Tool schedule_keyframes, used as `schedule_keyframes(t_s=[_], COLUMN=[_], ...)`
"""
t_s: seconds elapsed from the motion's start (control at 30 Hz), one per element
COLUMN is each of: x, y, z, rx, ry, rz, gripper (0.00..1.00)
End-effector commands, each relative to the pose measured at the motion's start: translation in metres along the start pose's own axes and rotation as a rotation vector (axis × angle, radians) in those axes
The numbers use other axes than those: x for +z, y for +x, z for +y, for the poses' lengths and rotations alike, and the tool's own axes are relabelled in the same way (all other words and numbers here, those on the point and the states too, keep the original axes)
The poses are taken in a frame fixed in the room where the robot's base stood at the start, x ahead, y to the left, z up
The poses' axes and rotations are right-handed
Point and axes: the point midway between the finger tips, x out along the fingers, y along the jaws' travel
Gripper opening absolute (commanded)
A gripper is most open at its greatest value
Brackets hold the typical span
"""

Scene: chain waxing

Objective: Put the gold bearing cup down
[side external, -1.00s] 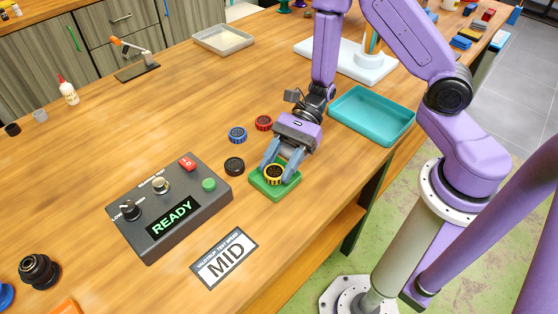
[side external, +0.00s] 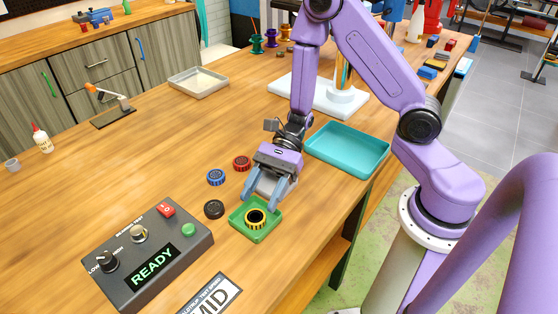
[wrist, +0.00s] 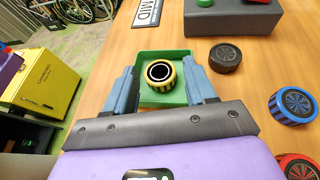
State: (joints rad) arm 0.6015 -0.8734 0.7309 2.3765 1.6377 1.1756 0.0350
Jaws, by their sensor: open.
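The gold bearing cup (side external: 255,223), a short ring with black ribs and a dark hollow centre, sits upright in the small green tray (side external: 236,222). In the wrist view the gold cup (wrist: 160,87) lies inside the green tray (wrist: 148,57), ahead of my fingers. My gripper (side external: 266,203) is open and empty, just behind and above the tray in the side view. Its two blue-grey fingers stand wide apart on either side of the cup in the wrist view, with no visible contact.
Black (side external: 214,209), blue (side external: 216,177) and red (side external: 242,163) cups stand left of my gripper. The control box (side external: 130,265) reads READY. A MID card (side external: 211,297) lies in front, a teal tray (side external: 346,150) behind right. The table's edge runs close on the right.

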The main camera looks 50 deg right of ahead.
Motion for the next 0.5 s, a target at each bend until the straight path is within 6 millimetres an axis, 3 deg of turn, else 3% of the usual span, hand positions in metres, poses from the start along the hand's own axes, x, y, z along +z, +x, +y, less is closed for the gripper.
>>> schedule_keyframes(t_s=[0.3,0.5], x=[0.000,0.000], y=[-0.063,-0.090], z=[-0.001,0.000], rx=[-0.002,0.002], ry=[-0.001,-0.002], rz=[0.001,0.001], gripper=[0.55,0.55])
